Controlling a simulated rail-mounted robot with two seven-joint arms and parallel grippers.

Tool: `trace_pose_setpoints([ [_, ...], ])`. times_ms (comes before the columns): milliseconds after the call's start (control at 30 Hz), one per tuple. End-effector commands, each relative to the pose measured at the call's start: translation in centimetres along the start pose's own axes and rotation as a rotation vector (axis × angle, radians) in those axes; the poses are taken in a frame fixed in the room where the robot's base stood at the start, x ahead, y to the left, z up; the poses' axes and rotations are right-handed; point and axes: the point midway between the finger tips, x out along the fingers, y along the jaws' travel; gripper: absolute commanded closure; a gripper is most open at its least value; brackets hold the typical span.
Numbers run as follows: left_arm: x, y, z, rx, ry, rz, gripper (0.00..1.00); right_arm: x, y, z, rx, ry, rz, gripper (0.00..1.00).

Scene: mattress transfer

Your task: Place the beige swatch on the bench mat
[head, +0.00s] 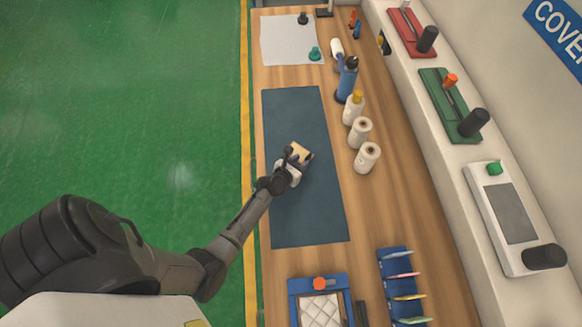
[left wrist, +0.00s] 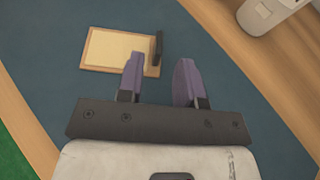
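The beige swatch (head: 303,151) is on the blue-grey bench mat (head: 305,215), near the mat's middle. In the left wrist view the swatch (left wrist: 116,49) is a pale rectangle with a tan wooden border and a dark upright tab at its right end. It appears to lie flat on the mat (left wrist: 225,75). My left gripper (head: 294,158) is right at the swatch. Its two purple fingers (left wrist: 161,62) are apart with nothing between them; the left finger overlaps the swatch's near right corner in the picture. My right gripper is not in view.
White spools (head: 367,157) and a blue bottle (head: 347,80) stand right of the mat. A blue tray with a quilted white piece (head: 320,310) and a blue rack of cards (head: 393,280) are at the near end. White paper (head: 285,40) lies at the far end.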

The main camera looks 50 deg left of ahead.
Motion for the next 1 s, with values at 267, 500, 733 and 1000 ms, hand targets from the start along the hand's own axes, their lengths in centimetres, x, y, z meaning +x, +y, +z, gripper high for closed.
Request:
trace_pose_setpoints([
  [267,-4.5,0.0,0.0,-0.001,0.000,0.000,0.67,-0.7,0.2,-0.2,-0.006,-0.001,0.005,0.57],
  [500,-6.1,0.0,0.0,-0.001,0.000,-0.001,0.67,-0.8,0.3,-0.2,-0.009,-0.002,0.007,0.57],
  [733,-6.9,-0.7,0.4,0.149,0.016,-0.045,0.67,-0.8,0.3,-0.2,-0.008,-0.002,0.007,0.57],
  [1000,-12.5,-5.2,1.3,1.135,0.071,-0.362,0.67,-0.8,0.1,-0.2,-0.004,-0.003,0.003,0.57],
])
